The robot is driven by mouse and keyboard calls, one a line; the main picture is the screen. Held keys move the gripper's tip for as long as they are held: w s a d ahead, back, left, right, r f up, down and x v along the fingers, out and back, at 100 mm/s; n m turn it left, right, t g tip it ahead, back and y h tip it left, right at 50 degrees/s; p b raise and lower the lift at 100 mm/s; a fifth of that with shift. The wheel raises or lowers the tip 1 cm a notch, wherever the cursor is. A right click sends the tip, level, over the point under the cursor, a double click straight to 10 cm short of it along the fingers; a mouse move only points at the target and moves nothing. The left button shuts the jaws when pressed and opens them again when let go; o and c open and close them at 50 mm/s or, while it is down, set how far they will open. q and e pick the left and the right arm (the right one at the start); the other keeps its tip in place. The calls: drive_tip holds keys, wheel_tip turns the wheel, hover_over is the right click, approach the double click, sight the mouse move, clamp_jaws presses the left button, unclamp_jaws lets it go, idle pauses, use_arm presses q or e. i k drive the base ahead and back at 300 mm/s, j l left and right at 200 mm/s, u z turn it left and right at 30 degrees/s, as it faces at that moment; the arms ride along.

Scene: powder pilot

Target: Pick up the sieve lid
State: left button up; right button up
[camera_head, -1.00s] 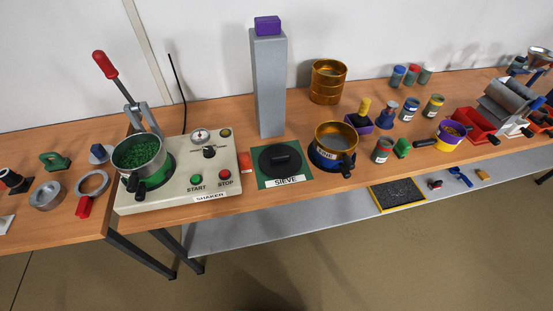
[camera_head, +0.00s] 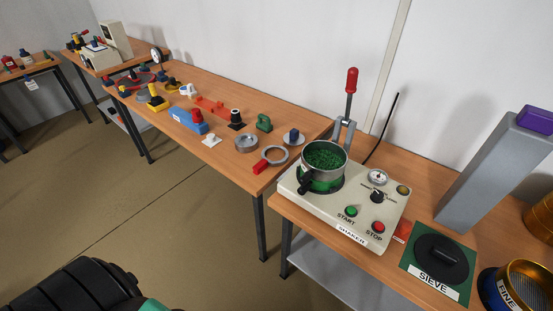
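The sieve lid (camera_head: 442,259) is a black disc with a raised bar handle. It lies on a green mat (camera_head: 407,265) labelled SIEVE, at the lower right of the table. A brass sieve (camera_head: 528,283) with a FINE label stands right of it, cut by the picture's edge. A dark rounded part with a green edge, at the lower left, seems to be my own arm. Neither gripper's fingers show in the view.
The cream shaker (camera_head: 331,216) with START and STOP buttons stands left of the lid and carries a pot (camera_head: 311,175) of green granules. A grey column (camera_head: 485,180) with a purple block rises behind the lid. The table at left holds several small parts. The floor in front is clear.

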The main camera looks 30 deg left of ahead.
sight(440, 257)
drive_tip(key=u, duration=0.4)
drive_tip(key=z, duration=1.25)
